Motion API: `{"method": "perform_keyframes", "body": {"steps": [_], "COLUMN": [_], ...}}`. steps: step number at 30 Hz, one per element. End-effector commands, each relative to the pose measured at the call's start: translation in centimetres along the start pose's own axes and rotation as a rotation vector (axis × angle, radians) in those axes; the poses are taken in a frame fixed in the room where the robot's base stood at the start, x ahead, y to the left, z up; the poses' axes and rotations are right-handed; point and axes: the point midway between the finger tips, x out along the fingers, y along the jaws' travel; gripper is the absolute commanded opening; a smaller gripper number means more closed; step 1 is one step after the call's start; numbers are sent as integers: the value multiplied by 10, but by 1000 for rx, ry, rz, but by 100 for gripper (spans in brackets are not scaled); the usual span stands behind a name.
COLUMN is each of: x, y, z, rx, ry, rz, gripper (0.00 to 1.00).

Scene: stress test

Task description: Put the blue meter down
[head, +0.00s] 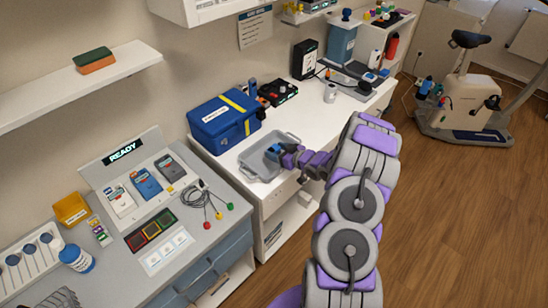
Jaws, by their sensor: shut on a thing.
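My gripper (285,156) is at the end of my purple and grey arm, over the grey tray (251,168) on the white counter. It is shut on a small dark blue thing, which I take to be the blue meter (273,150). The meter is within the tray's outline. I cannot tell whether it touches the tray floor. The fingers hide part of it. Another blue device (147,184) stands in the middle of the rack under the READY sign, between a white one and a dark grey one.
A blue case (222,122) with a yellow strap stands just behind the tray. A black box with red parts (278,92) and a white cup (330,93) are farther back. A grey counter (205,222) with cables and cards is at the left. The wooden floor (450,210) at the right is open.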

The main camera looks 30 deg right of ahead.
Motion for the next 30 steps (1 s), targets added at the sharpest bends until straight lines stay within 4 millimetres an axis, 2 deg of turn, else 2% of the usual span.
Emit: {"method": "perform_keyframes", "body": {"steps": [3,8,15,26,27,30], "x": [12,17,29,29,29,29], "y": [0,-1,-6,-2,-2,-2], "z": [-2,0,26,31,31,31], "rx": [1,3,-1,1,1,1], "ry": [2,2,-1,0,0,1], "rz": [1,1,2,2,2,2], "gripper": [11,11,11,11,64,74]}}
